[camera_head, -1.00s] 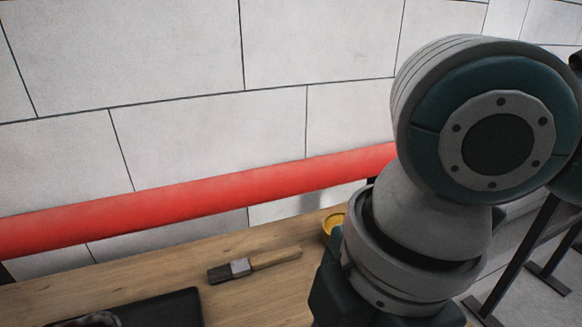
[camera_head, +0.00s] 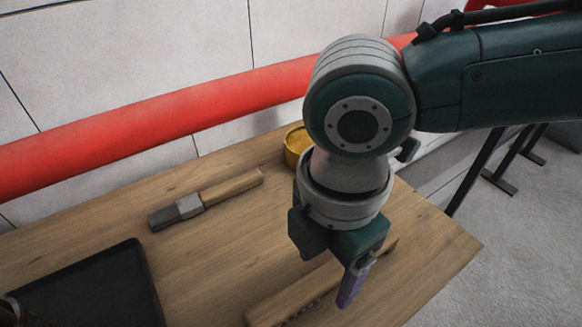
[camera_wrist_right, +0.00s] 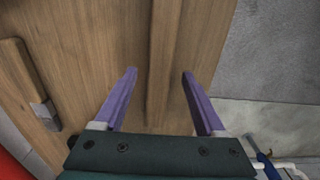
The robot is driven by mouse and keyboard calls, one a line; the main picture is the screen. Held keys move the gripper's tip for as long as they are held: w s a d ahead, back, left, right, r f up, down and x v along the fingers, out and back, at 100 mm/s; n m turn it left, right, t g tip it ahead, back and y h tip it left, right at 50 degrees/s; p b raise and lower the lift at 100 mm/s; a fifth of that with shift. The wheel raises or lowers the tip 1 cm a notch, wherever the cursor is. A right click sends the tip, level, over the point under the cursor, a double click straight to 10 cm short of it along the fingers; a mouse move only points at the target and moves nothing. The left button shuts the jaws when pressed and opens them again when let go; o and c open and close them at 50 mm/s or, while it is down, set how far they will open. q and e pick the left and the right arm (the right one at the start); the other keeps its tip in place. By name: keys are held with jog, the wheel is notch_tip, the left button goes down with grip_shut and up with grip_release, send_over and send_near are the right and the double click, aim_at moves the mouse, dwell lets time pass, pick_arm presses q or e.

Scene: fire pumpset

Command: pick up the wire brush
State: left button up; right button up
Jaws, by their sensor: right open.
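The wire brush (camera_head: 283,302) lies on the wooden table, a long wooden bar with dark bristles along its lower edge. In the head view my right gripper (camera_head: 348,296) points down over it and hides part of it. One purple finger shows there. In the right wrist view the gripper (camera_wrist_right: 160,72) is open, with a finger on either side of the brush's wooden strip (camera_wrist_right: 164,50). The fingers appear apart from the wood; their exact height above it is unclear. My left gripper is not in view.
A yellow round container (camera_head: 296,145) stands at the back edge. A black tray (camera_head: 95,285) is at the left. A red pipe (camera_head: 150,120) runs along the wall.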

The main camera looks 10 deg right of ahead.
jog(key=shift+f, duration=0.55)
jog(key=shift+f, duration=0.25)
grip_shut()
dwell(0.7)
